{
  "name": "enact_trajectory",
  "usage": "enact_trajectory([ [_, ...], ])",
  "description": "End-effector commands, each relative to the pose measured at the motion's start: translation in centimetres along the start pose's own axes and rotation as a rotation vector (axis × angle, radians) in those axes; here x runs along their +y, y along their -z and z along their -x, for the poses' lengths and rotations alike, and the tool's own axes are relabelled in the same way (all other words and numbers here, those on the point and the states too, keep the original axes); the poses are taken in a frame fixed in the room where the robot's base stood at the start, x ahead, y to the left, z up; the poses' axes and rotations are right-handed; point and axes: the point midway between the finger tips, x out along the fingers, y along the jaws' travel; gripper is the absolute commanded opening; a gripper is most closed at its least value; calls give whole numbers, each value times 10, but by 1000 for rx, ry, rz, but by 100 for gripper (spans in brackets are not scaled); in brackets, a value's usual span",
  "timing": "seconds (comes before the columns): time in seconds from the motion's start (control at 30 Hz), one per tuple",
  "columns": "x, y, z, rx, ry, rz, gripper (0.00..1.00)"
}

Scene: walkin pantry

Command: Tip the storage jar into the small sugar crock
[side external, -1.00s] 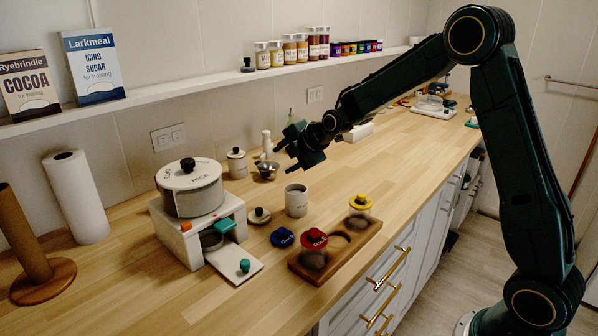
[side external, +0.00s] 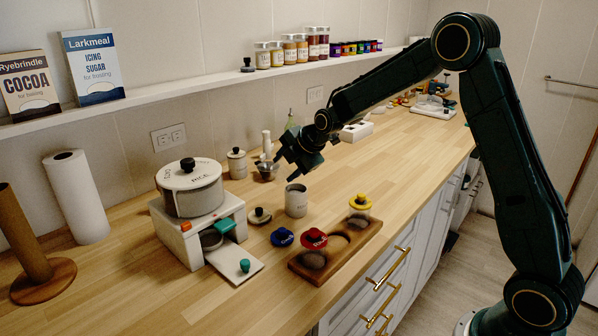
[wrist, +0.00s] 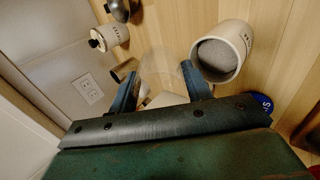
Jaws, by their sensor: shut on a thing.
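My gripper (side external: 292,164) is above the counter, a little above and behind the small sugar crock (side external: 296,201). In the wrist view its two fingers (wrist: 160,78) are shut on a clear glass storage jar (wrist: 158,62). The jar is hard to make out in the side view, so its tilt and contents are unclear. The crock (wrist: 222,55) stands upright and lidless, just right of the jar in the wrist view. Its inside looks grey; I cannot tell how full it is.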

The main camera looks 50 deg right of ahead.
Motion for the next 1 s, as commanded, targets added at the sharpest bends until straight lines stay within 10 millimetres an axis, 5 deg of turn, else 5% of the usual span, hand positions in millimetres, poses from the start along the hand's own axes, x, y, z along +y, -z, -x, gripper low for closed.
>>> enact_trajectory([
  [1.0, -2, 0, 0, -1, 449, 1, 21],
])
